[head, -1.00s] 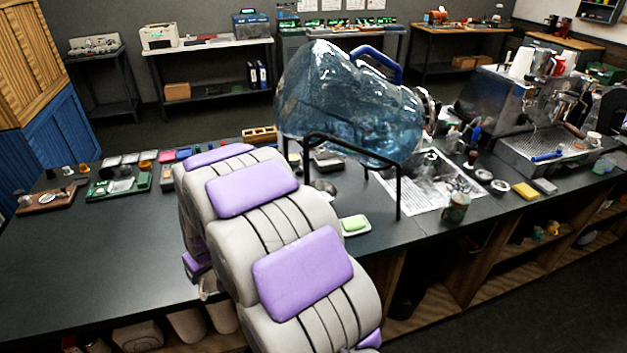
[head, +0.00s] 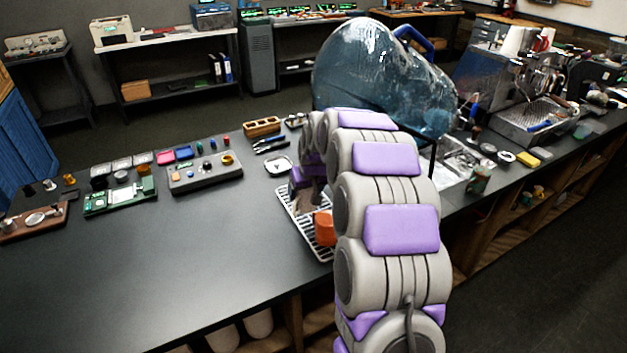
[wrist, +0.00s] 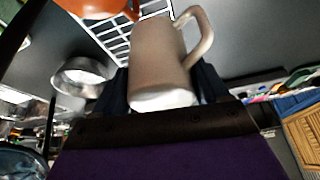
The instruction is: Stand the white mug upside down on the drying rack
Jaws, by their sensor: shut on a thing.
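My gripper (wrist: 162,88) is shut on the white mug (wrist: 158,58), with dark fingers on both sides of it. The mug looks beige in the shade, and its handle (wrist: 200,35) sticks out to the upper right in the wrist view. I cannot tell which end of the mug is its opening. The white wire drying rack (head: 292,219) lies on the counter in the head view, partly hidden by my arm. The rack also shows behind the mug in the wrist view (wrist: 108,32). Whether mug and rack touch is unclear.
An orange cup (head: 324,229) stands on the rack close to the mug; it shows at the wrist view's top edge (wrist: 95,6). A metal bowl (wrist: 82,76) is nearby.

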